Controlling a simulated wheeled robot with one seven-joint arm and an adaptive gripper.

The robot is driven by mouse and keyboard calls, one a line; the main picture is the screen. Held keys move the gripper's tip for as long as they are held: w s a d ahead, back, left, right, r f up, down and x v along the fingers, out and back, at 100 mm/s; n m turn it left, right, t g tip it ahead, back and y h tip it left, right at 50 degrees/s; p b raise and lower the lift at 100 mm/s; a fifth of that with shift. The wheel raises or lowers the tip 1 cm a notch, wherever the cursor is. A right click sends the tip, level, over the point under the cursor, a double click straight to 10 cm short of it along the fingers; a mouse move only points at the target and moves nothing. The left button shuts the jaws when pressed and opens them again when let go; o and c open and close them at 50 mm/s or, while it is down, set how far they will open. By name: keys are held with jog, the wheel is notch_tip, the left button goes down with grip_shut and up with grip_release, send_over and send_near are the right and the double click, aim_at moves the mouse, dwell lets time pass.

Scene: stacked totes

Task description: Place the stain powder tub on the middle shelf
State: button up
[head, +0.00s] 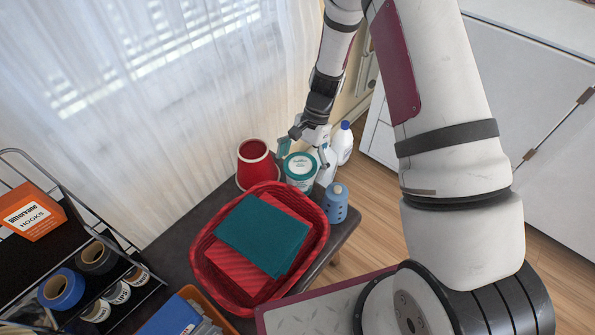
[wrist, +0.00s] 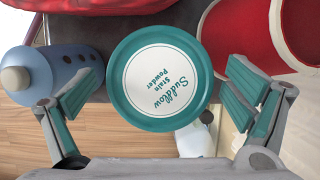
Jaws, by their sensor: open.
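The stain powder tub (head: 300,172) is white with a teal lid and stands upright at the far end of the dark table. In the wrist view its round lid (wrist: 161,79), lettered "Suddlow Stain Powder", fills the middle. My gripper (head: 305,150) is open at the tub, its teal finger pads one on each side of the lid in the wrist view (wrist: 160,112). I cannot tell whether either pad touches it. A black wire rack (head: 75,215) with tiers stands at the left; I cannot tell which tier is the middle shelf.
Close around the tub stand a red pot (head: 256,163), a blue bottle (head: 336,203) and a white bottle with a blue cap (head: 343,143). A red basket (head: 204,265) with folded cloths sits in front. The rack holds an orange hooks box (head: 32,211) and tape rolls (head: 62,289).

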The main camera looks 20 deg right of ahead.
jog(key=p+v, duration=0.2)
jog(key=v, duration=0.6)
jog(key=shift+r, duration=0.3)
jog(key=s+r+n, duration=0.2)
jog(key=s+r, duration=0.2)
jog(key=r, duration=0.4)
jog(key=s+r+n+t+h, duration=0.1)
jog(key=s+r+n, duration=0.1)
jog(key=s+r, duration=0.4)
jog(key=s+r+n, duration=0.2)
jog(key=s+r, duration=0.1)
jog(key=r, duration=0.6)
jog(key=s+r+n+t+h, duration=0.1)
jog(key=s+r, duration=0.3)
jog(key=s, duration=0.7)
jog(key=shift+s+d+r+n, duration=0.15)
jog(key=shift+s+r+n, duration=0.25)
jog(key=shift+n, duration=0.5)
jog(key=s, duration=0.3)
jog(key=s+d+n+h, duration=0.1)
jog(key=s, duration=0.2)
jog(key=s+n+t, duration=0.1)
jog(key=s, duration=0.2)
jog(key=shift+s+d+f+h, duration=0.1)
jog(key=shift+s+d+h, duration=0.05)
jog(key=shift+d+h, duration=0.25)
jog(key=shift+s+d, duration=0.1)
jog(key=shift+s, duration=0.15)
jog(key=shift+c, duration=0.7)
